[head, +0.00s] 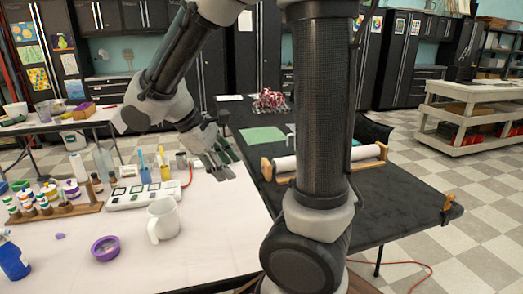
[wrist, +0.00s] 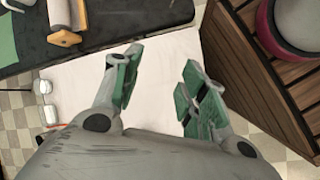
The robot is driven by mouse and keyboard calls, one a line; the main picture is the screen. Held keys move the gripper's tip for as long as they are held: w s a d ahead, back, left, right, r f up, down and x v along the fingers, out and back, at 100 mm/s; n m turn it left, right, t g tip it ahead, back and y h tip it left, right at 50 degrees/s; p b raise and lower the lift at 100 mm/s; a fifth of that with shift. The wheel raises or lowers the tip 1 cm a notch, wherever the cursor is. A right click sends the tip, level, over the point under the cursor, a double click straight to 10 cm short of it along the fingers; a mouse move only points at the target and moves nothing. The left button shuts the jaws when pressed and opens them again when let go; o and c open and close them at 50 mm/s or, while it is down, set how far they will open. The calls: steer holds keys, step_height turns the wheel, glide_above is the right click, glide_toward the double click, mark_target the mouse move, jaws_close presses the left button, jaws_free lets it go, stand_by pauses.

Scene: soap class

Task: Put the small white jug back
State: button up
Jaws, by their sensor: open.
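A white jug (head: 165,221) with its handle on the left stands upright on the white table (head: 215,232) in the head view. I take it to be the small white jug. My gripper (head: 220,158) is open and empty above the table's back right part, behind and to the right of the jug, and apart from it. In the wrist view my gripper (wrist: 158,72) has its two green-padded fingers spread, with only bare white tabletop between them. I cannot make out the jug in the wrist view.
A purple ring-shaped dish (head: 105,248) and a blue spray bottle (head: 13,259) stand at the front left. A rack of small bottles (head: 45,205) and a white paint tray (head: 143,193) lie behind. A black table (head: 410,205) with a paper roll (head: 325,160) adjoins on the right.

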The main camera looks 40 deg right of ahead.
steer(key=s+d+r+m+t+y, duration=0.3)
steer(key=s+r+m+t+y, duration=0.2)
steer(key=s, duration=0.5)
steer(key=shift+d+r+m+t+y, duration=0.4)
steer(key=shift+r+m, duration=0.3)
steer(key=shift+m, duration=0.5)
